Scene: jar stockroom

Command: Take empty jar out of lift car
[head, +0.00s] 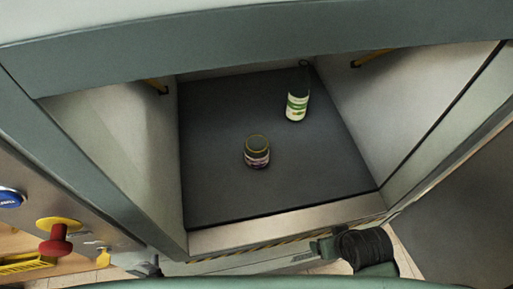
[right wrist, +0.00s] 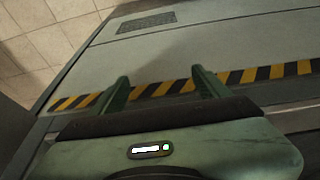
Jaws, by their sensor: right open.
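A small squat jar (head: 257,152) with a dark, yellowish-rimmed top and a pale and purple label stands upright on the dark floor of the lift car (head: 215,185), near its middle. Whether it is empty cannot be told. My right gripper (head: 325,246) is outside the car, by the front sill, right of and nearer than the jar. In the right wrist view its two green fingers (right wrist: 160,85) are apart with nothing between them, in front of a yellow-and-black striped edge. My left gripper is not in view.
A dark green bottle (head: 298,105) with a white and green label stands behind and right of the jar. Car walls (head: 425,110) close in both sides, with a header (head: 250,40) above. A red button (head: 56,241) is on the left panel. The floor around the jar is clear.

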